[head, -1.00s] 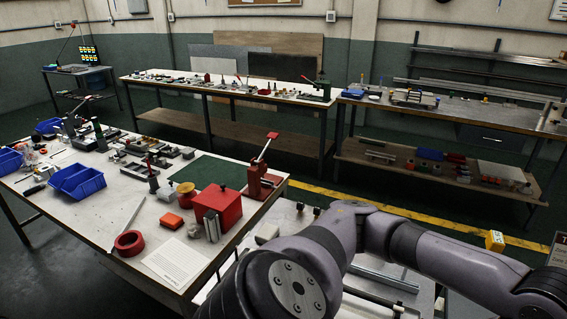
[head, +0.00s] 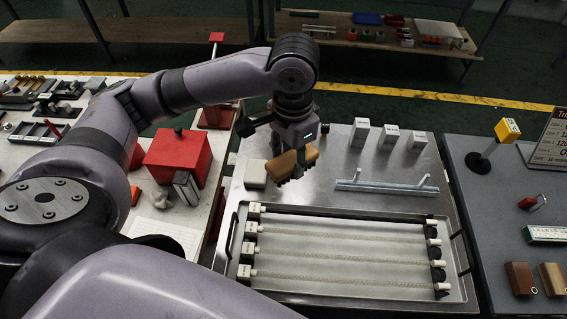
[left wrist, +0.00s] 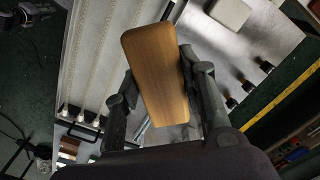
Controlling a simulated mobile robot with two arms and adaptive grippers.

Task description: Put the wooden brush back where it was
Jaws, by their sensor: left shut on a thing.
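The wooden brush (head: 297,163) is a light brown block with a dark underside. My left gripper (head: 287,158) is shut on it and holds it over the left part of the steel table (head: 335,145), near a small white block (head: 255,174). In the left wrist view the brush (left wrist: 155,75) lies tilted between the two dark fingers of the left gripper (left wrist: 158,72). Whether it clears the table is hard to tell. My right gripper is not in view.
A tray (head: 345,294) with several pale rods between white end blocks lies in front. Several white blocks (head: 388,137) stand behind, and a metal bar on feet (head: 386,188) lies to the right. A red box (head: 178,157) stands on the left bench. A grey table (head: 490,210) is at right.

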